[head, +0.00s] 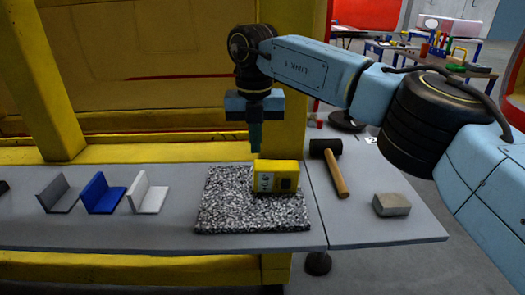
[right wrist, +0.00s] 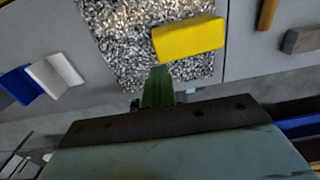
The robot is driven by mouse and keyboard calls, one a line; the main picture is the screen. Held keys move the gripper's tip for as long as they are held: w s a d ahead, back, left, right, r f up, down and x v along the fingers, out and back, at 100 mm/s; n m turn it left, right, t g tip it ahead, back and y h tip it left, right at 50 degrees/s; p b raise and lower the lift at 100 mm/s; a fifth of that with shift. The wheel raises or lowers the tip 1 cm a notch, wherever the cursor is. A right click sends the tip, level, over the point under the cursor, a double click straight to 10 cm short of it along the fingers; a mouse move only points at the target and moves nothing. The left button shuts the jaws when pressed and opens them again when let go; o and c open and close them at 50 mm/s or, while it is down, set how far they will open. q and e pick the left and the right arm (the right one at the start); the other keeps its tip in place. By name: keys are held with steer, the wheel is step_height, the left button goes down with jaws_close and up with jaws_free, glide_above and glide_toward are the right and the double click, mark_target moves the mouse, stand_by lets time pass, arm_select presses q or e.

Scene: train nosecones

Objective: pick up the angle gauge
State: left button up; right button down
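The angle gauge appears to be the yellow box (head: 277,177) with a small dark display and a pale label on its front. It stands on a speckled granite plate (head: 225,215). The right wrist view shows its plain yellow face (right wrist: 188,39). My right gripper (head: 255,148) points down above the gauge's left rear side, apart from it. Its green fingers (right wrist: 158,75) look together with nothing between them. In the right wrist view the fingertips are just below the yellow box. My left gripper is not in view.
The grey table (head: 160,230) also holds a hammer (head: 337,172) and a grey block (head: 391,205) to the right. White (head: 150,195), blue (head: 101,196) and grey (head: 59,197) angle brackets stand to the left. A yellow frame (head: 55,95) rises behind.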

steer(key=shift+a+r, duration=0.15)
steer(key=shift+r, duration=0.65)
steer(key=shift+w+a+p, duration=0.1)
steer(key=shift+a+p, duration=0.2)
steer(key=c, duration=2)
jaws_free()
steer(key=shift+a, duration=0.2)
steer(key=o, duration=0.5)
steer(key=shift+d+r, duration=0.1)
steer(key=shift+d, duration=0.15)
steer(key=o, duration=1.1)
steer(key=shift+a, duration=0.1)
steer(key=shift+c, duration=0.2)
